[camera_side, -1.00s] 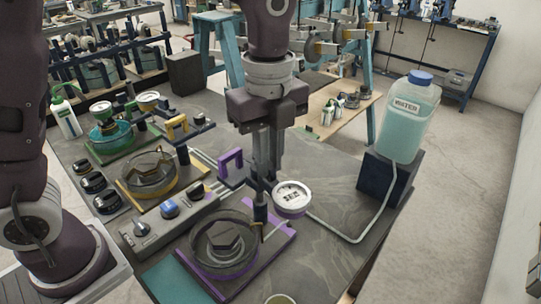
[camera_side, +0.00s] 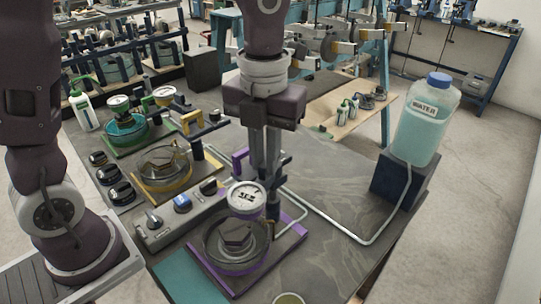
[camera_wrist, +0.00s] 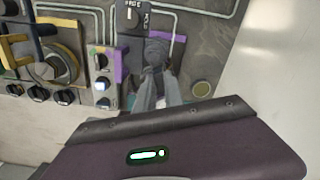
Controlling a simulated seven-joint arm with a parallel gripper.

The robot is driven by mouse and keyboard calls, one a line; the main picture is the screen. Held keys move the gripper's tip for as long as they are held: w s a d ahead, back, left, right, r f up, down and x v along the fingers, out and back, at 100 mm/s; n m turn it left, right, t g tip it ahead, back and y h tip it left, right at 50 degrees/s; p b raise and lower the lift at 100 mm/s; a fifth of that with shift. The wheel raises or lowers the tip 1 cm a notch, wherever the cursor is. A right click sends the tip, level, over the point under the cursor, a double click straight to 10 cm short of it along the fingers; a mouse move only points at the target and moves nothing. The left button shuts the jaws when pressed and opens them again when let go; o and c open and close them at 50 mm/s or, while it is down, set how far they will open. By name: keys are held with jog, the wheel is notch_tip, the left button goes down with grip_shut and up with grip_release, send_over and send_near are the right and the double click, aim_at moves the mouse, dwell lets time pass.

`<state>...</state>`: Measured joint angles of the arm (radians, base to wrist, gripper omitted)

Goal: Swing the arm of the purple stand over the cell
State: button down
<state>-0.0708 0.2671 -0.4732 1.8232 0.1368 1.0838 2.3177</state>
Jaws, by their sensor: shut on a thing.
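The purple stand has a dark post (camera_side: 272,206) on a purple base. Its arm shows a purple handle (camera_side: 240,162) left of my fingers and a white-faced dial (camera_side: 245,197) below. The cell (camera_side: 237,246), a round dark dish with a hexagonal block (camera_side: 238,234), sits on the base. In the side view the dial appears just above the block; the gap is unclear. My gripper (camera_side: 267,172) points down, shut on the stand's arm; its fingers hide the grip. It also shows in the wrist view (camera_wrist: 156,72), covering much of the stand.
A console (camera_side: 165,222) with knobs lies left of the cell. Yellow (camera_side: 160,170) and green (camera_side: 124,130) stands are farther back left. A water bottle (camera_side: 425,118) on a dark block (camera_side: 400,180) stands right, with a tube along the table. A small cup (camera_side: 288,298) is at the front.

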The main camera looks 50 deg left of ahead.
jog(key=shift+s+a+m, duration=0.1)
jog(key=shift+a+m, duration=0.2)
jog(key=shift+m, duration=0.75)
jog(key=shift+a+m, duration=0.3)
jog(key=shift+m, duration=0.75)
jog(key=c, duration=1.4)
grip_release()
jog(key=shift+c, duration=0.2)
notch_tip(320, 180, up, 7)
